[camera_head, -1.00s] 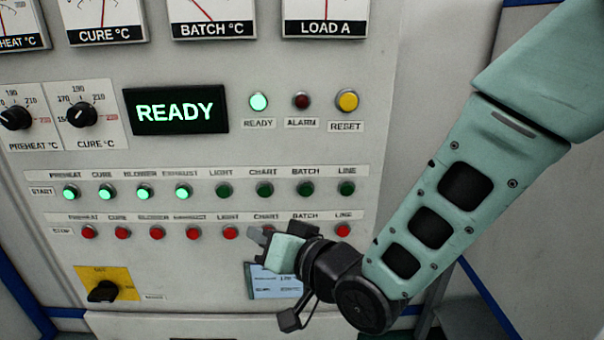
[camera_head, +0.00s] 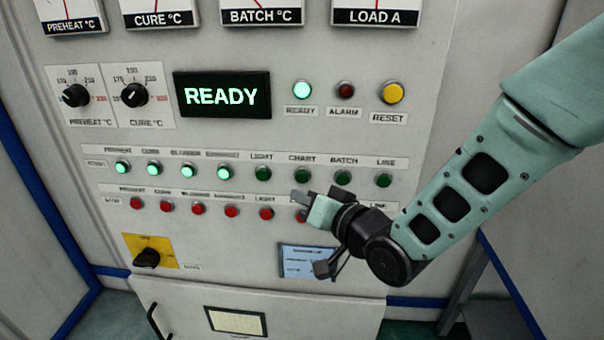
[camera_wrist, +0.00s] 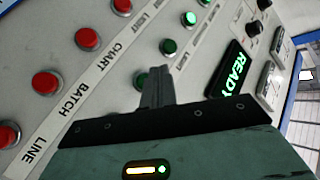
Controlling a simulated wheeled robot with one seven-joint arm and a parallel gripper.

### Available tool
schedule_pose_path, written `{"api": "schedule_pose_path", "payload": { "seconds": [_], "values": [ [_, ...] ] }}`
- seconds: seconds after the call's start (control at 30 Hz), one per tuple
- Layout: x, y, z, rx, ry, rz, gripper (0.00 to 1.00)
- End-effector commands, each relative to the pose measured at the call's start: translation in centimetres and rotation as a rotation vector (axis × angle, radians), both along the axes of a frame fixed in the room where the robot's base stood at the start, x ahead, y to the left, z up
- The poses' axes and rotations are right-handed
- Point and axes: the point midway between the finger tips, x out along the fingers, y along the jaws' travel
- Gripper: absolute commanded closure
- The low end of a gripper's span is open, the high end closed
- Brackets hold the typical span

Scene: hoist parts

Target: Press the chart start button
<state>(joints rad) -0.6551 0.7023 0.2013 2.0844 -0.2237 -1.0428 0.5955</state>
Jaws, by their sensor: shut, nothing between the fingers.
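The chart start button (camera_head: 302,175) is dark green and unlit, in the upper button row under the CHART label. In the wrist view the chart start button (camera_wrist: 140,79) shows just left of my fingertips, partly hidden by them. My gripper (camera_head: 298,198) is shut and empty, with its fingertips just below that button in the head view. In the wrist view the gripper's closed fingers (camera_wrist: 158,74) point at the panel beside the button. I cannot tell whether they touch the panel. The red chart stop button (camera_head: 300,215) is partly hidden behind the gripper.
The light start button (camera_head: 263,173) and batch start button (camera_head: 343,177) flank the chart start button, both unlit. Several start buttons to the left glow green. The display (camera_head: 222,95) reads READY. A blue-white label (camera_head: 305,262) sits below the gripper.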

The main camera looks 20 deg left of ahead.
Motion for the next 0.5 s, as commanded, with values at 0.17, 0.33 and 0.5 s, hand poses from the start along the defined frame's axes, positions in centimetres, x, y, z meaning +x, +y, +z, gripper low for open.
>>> {"api": "schedule_pose_path", "payload": {
  "seconds": [0.17,0.33,0.5],
  "values": [
    [2.0,0.5,-0.1,0.001,0.0,-0.001,1.0],
    [2.9,0.7,-0.1,0.001,0.0,-0.001,1.0],
    [3.1,0.8,0.0,0.0,0.0,0.0,1.0]
  ]
}}
